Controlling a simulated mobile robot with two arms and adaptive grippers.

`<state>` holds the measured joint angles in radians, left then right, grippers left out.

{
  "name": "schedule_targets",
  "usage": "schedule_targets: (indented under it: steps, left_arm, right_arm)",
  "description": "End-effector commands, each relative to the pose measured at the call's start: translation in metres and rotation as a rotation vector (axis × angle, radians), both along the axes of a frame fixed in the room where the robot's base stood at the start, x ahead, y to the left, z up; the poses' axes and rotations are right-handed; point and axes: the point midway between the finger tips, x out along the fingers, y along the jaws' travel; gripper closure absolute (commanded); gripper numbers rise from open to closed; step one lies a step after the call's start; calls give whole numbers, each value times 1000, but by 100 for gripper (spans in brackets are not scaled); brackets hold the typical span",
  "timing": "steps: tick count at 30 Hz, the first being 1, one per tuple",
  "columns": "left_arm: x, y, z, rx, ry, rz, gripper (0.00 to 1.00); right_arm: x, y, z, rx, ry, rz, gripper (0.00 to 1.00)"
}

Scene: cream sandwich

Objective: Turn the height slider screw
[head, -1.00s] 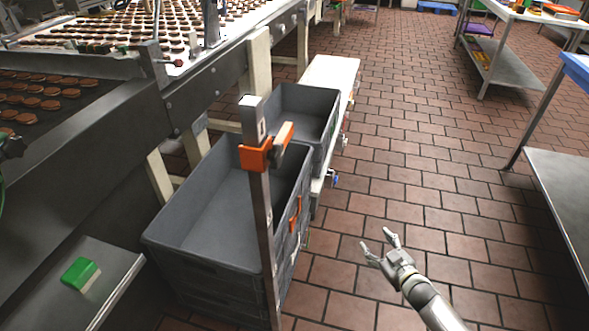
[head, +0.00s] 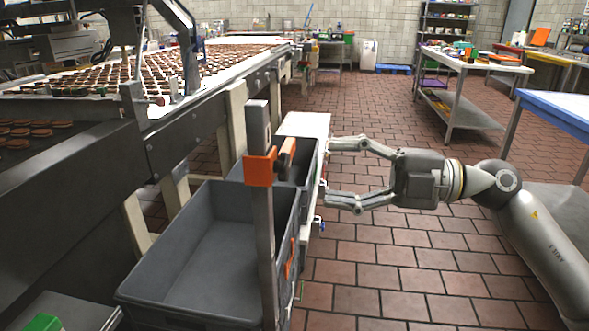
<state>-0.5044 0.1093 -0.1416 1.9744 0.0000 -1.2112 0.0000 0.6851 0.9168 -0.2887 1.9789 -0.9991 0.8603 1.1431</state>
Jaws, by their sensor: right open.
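An orange slider clamp (head: 260,170) sits around an upright metal post (head: 263,225) in the head view. A brownish-orange screw handle (head: 288,150) sticks out from its right side. My right gripper (head: 331,171) is open and empty, its two fingers pointing left toward the handle. In the picture it is a short way right of the handle, with a visible gap between them; the distance in depth is hard to tell. My left gripper is not in view.
Grey crates (head: 205,255) stand behind and left of the post. A conveyor with rows of round biscuits (head: 180,68) runs along the left. A steel table with a blue edge (head: 555,108) stands at the right. The brick-tiled floor (head: 380,270) between is clear.

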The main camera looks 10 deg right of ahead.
Motion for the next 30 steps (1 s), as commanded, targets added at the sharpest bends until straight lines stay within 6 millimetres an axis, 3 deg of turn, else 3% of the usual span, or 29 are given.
schedule_targets:
  steps: [3,10,23,30]
  left_arm:
    - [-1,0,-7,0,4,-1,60]
    - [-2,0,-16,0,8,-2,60]
    - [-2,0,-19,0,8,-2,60]
    - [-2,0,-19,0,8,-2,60]
  right_arm:
    - [7,24,3,3,-4,4,37]
    - [18,57,1,3,-2,2,37]
    - [23,69,0,3,-1,-2,37]
    - [23,68,0,3,0,-1,65]
